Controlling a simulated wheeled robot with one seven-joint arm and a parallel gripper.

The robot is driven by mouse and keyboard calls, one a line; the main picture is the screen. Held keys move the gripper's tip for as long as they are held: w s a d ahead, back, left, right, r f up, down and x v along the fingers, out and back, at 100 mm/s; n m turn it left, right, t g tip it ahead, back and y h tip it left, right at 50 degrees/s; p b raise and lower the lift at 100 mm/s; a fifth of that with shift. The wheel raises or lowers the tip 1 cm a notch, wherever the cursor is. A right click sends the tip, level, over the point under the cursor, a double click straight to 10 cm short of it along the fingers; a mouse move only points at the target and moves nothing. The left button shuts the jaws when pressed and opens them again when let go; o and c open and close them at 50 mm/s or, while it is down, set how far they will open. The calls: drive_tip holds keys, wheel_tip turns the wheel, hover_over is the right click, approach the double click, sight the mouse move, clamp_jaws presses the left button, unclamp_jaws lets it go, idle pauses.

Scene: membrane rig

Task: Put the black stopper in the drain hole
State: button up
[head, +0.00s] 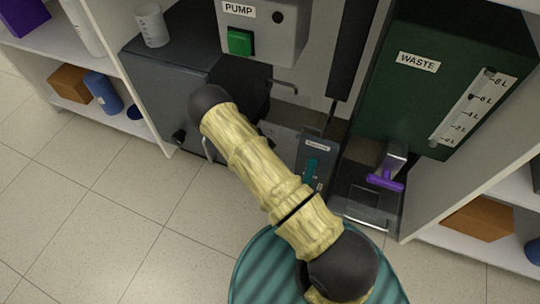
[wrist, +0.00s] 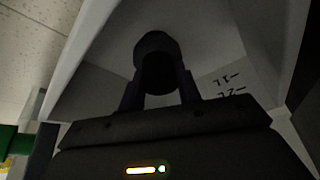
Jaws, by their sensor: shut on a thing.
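In the wrist view my gripper (wrist: 158,92) is shut on the black stopper (wrist: 156,52), a dark round plug held between its two fingers. Beyond it are the pale walls of a vessel with upside-down litre marks (wrist: 230,85). I cannot tell whether the stopper touches the vessel. No drain hole can be made out; the stopper and gripper cover part of the view. In the head view my arm reaches toward the dark grey cabinet, and its gripper and the stopper are hidden.
A pump box (head: 262,30) with a green button hangs above the grey cabinet (head: 165,75), which has a clear beaker (head: 151,25) on it. The green waste tank (head: 440,85) and a purple-handled valve (head: 385,182) are on the right. Shelves flank the rig. Floor at lower left is clear.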

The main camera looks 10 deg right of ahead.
drive_tip(key=shift+f, duration=0.85)
drive_tip(key=shift+f+b, duration=0.15)
drive_tip(key=shift+b, duration=0.2)
drive_tip(key=o, duration=1.1)
drive_tip(key=shift+o, duration=0.2)
drive_tip(key=p+v, duration=0.9)
drive_tip(key=v, duration=0.8)
drive_tip(key=shift+s+a, duration=0.15)
drive_tip(key=shift+a, duration=0.05)
